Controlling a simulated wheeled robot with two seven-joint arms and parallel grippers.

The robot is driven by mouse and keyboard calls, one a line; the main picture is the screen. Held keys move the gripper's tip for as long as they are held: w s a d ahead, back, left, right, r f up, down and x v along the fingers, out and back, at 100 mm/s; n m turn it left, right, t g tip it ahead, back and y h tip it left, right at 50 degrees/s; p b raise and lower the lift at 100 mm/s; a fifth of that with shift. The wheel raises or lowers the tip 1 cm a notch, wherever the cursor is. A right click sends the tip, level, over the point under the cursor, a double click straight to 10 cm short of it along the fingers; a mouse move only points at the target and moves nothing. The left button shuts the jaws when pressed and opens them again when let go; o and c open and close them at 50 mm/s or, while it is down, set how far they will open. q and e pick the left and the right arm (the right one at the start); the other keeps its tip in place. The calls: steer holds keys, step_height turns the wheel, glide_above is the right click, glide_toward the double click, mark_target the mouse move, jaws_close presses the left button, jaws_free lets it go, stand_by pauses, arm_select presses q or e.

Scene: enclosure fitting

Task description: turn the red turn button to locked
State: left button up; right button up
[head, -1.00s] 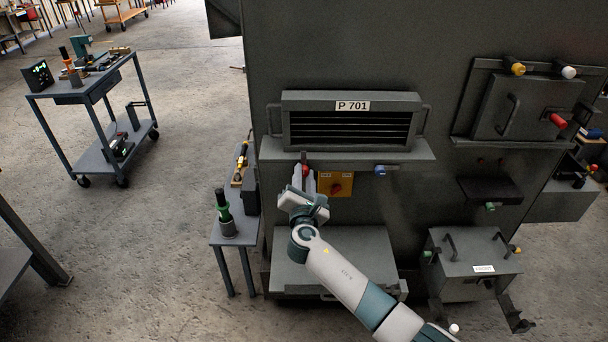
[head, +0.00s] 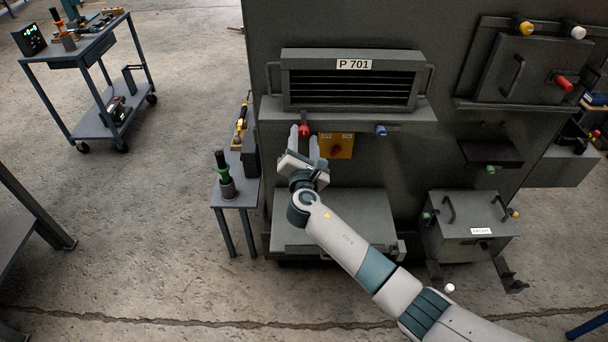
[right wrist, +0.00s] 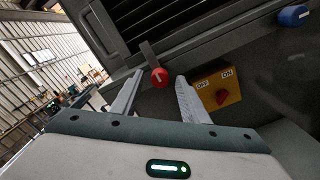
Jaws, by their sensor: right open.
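The red turn button (head: 304,131) sits at the left end under the ledge below the P 701 grille. In the right wrist view the red turn button (right wrist: 159,78) shows a small white mark on its face, with a grey tab just above it. My right gripper (head: 304,138) is open, its two fingers pointing at the button, one on each side. The right wrist view shows a gap between the button and each finger; I cannot tell how deep the fingers reach. My left gripper is not in view.
A yellow OFF/ON box (head: 336,146) with a red switch is close to the right finger. A blue button (head: 381,131) is farther right under the ledge. A grey side table (head: 234,192) with a green-handled tool stands at left.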

steer(key=s+b, duration=0.4)
steer(key=s, duration=1.2)
steer(key=shift+f, duration=0.15)
